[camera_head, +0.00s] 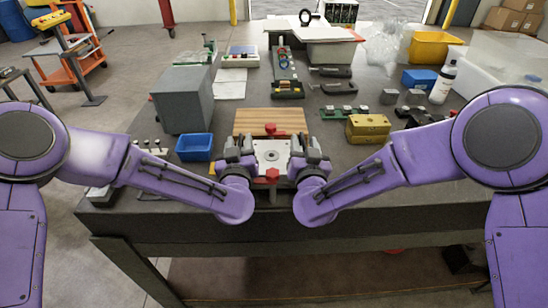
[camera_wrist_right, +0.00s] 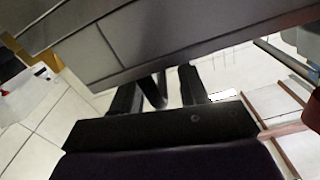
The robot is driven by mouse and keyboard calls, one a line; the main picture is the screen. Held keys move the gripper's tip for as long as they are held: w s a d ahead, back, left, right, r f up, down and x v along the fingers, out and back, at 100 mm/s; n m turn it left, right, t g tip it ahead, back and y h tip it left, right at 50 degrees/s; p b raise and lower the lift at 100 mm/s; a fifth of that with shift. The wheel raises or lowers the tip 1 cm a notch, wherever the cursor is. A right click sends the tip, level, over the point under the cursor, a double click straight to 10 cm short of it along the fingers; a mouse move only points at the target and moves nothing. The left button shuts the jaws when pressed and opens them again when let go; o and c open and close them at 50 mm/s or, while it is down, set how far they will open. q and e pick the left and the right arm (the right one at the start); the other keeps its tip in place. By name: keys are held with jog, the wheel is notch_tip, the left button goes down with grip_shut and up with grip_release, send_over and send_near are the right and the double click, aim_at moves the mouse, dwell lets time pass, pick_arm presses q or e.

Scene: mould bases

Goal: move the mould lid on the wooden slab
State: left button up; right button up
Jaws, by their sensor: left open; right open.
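The mould lid (camera_head: 272,153) is a pale metal plate with a round centre and red knobs at its far and near ends. It lies near the table's front edge, in front of the striped wooden slab (camera_head: 270,119). My left gripper (camera_head: 246,150) is open at the lid's left side. My right gripper (camera_head: 299,150) is open at its right side. In the right wrist view the two dark fingers of my right gripper (camera_wrist_right: 160,88) are apart, close to a large grey surface. I cannot tell whether either gripper touches the lid. The grippers partly hide the lid's sides.
A blue bin (camera_head: 194,148) and a grey box (camera_head: 183,99) stand left of the slab. A brass-coloured block (camera_head: 368,127) and a green board with metal parts (camera_head: 343,112) lie to the right. The wooden slab's top looks clear.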

pick_arm(q)
jog(key=shift+w, duration=0.3)
pick_arm(e)
jog(key=shift+w, duration=0.35)
pick_arm(q)
grip_shut()
pick_arm(e)
grip_shut()
pick_arm(q)
jog(key=shift+d, duration=0.2)
pick_arm(e)
jog(key=shift+s+a, duration=0.1)
jog(key=shift+a, duration=0.15)
pick_arm(q)
jog(key=shift+r, duration=0.15)
pick_arm(e)
jog(key=shift+r, duration=0.1)
